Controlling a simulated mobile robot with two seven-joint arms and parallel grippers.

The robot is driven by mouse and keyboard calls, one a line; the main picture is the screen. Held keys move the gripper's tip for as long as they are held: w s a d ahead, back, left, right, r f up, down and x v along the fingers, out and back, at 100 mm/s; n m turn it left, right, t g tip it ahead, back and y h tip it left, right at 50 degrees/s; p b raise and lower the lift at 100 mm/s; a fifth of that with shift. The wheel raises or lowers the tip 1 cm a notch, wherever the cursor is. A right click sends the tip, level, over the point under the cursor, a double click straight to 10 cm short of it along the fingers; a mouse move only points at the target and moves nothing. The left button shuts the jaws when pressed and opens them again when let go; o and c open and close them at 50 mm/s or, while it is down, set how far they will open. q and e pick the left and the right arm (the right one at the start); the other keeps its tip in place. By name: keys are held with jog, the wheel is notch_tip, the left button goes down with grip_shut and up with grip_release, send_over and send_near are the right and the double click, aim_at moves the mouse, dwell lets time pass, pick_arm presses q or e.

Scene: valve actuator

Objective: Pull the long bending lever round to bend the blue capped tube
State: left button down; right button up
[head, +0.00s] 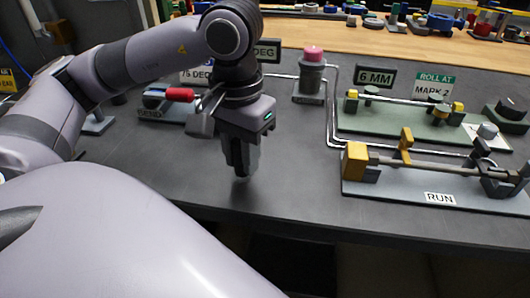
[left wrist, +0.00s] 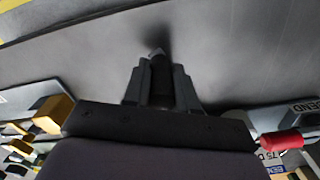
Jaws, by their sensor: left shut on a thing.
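My left gripper (head: 241,172) points down over the bare grey bench. It is shut on a small dark piece with a pale pointed tip (left wrist: 157,54), mostly hidden between the fingers. A red handle grip (head: 180,94) shows left of my gripper, at the bending station; it also shows at the right of the left wrist view (left wrist: 281,141), apart from the fingers. The rest of its lever is hidden behind my gripper and wrist. A blue piece (head: 155,91) shows there, but I cannot tell if it is the capped tube. My right gripper is not in view.
A green fixture (head: 400,119) and a grey fixture marked RUN (head: 400,187) stand at the right. A pink-topped post (head: 312,72) stands behind, with thin metal piping beside it. The bench front is clear around my gripper.

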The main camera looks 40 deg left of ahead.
pick_arm(q)
jog(key=shift+s+a+r+b, duration=0.1)
jog(key=shift+s+a+b, duration=0.45)
jog(key=shift+s+a, duration=0.3)
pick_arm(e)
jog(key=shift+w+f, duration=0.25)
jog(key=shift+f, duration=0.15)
pick_arm(q)
jog(key=c, duration=0.9)
grip_release()
jog(key=shift+d, duration=0.1)
notch_tip(320, 180, up, 7)
jog(key=p, duration=0.3)
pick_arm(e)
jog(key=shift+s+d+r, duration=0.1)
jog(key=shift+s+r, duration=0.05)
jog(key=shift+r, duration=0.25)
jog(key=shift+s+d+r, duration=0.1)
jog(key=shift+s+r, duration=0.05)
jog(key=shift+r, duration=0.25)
